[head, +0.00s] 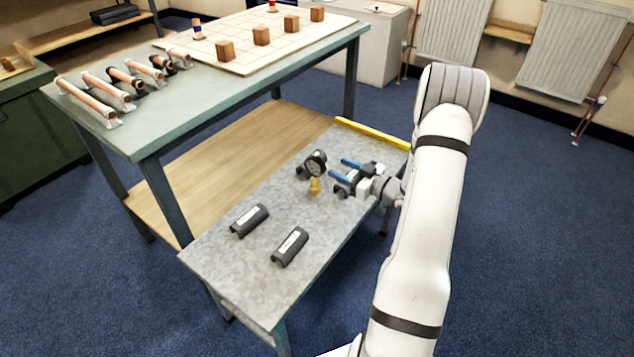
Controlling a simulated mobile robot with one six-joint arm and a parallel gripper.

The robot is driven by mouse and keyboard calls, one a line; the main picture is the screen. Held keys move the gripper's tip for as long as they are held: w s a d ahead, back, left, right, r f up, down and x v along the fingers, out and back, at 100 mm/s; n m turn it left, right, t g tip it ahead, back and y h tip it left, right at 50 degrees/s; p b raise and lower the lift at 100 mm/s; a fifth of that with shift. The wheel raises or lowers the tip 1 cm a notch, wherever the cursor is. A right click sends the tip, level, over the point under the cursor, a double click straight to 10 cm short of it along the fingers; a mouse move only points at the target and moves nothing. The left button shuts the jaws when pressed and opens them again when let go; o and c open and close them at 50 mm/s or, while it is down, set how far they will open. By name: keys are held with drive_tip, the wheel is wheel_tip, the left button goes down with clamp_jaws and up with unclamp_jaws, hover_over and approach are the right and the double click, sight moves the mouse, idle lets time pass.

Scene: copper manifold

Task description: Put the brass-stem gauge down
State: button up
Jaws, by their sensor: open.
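The brass-stem gauge (316,163) is on the low grey metal-topped table, towards its far end. It has a round black dial, and a brass piece (315,186) shows just below it. A dark piece beside the dial is partly hidden, and I cannot tell whether it is a holder. My gripper (343,170), with blue fingers, is open just right of the gauge. Its fingers point left towards the gauge, and a small gap shows between them and the dial. The gripper appears empty.
Two black labelled blocks (250,220) (290,246) lie on the low table (240,272). A yellow strip (373,133) runs along its far edge. The taller green bench (190,105) behind holds several copper pipes (88,102) and a white gridded board (245,52) with wooden cubes.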

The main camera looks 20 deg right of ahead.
sight(324, 165)
drive_tip(key=shift+y, duration=0.6)
drive_tip(key=x, duration=0.2)
drive_tip(key=b+x, duration=0.1)
drive_tip(key=x, duration=0.1)
drive_tip(key=f+b+x, duration=0.1)
drive_tip(key=x, duration=0.2)
drive_tip(key=shift+s+a, duration=0.25)
drive_tip(key=shift+a, duration=0.1)
clamp_jaws()
